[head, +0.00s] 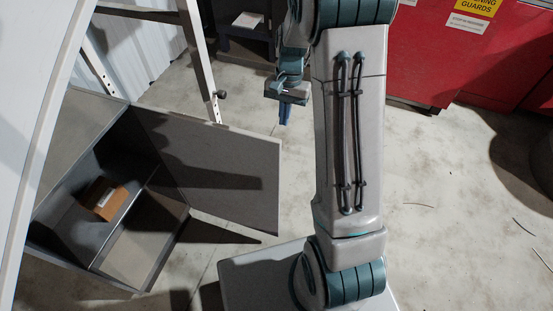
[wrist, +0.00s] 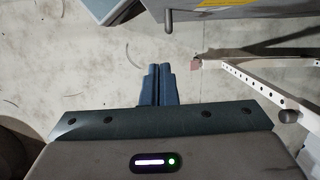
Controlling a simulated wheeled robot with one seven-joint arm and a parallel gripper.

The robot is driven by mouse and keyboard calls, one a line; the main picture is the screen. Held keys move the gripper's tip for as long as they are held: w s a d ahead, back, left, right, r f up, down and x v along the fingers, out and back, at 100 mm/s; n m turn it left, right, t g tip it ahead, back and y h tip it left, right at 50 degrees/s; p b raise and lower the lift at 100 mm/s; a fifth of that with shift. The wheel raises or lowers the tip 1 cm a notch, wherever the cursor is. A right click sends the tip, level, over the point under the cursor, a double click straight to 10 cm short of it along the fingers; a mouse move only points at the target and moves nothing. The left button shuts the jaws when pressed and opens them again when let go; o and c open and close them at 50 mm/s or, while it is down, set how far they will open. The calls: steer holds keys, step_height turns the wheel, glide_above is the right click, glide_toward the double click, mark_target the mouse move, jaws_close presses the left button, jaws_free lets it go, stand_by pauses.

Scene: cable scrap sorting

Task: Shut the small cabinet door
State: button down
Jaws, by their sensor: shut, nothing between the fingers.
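The small grey cabinet (head: 115,255) stands at the lower left in the head view. Its door (head: 215,165) hangs wide open, swung out to the right, with a dark shadow across its inner face. In the wrist view a grey panel (wrist: 240,12) with a yellow patch crosses the top right, likely the door's outer side. A short round peg (wrist: 168,22) sticks out from it, perhaps the handle. My gripper (head: 284,117) is beyond the door's far right corner. In the wrist view its blue fingers (wrist: 157,75) are together and empty, apart from the peg and panel.
A brown box (head: 103,198) sits inside the cabinet. A white metal frame with holed posts (head: 200,60) stands behind the door and also shows in the wrist view (wrist: 235,80). Red machinery (head: 440,50) stands at the back right. Open concrete floor with thin cable scraps lies right.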

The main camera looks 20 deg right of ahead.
mark_target(277, 156)
steer(key=s+a+f, duration=0.1)
steer(key=f, duration=0.2)
steer(key=s+a+f, duration=0.1)
steer(key=s+f, duration=0.1)
steer(key=f, duration=0.1)
steer(key=s+a+f, duration=0.1)
steer(key=s+f, duration=0.1)
steer(key=f, duration=0.2)
steer(key=shift+s+a+f, duration=0.1)
steer(key=shift+s+a, duration=0.05)
steer(key=shift+a, duration=0.1)
steer(key=shift+a, duration=0.1)
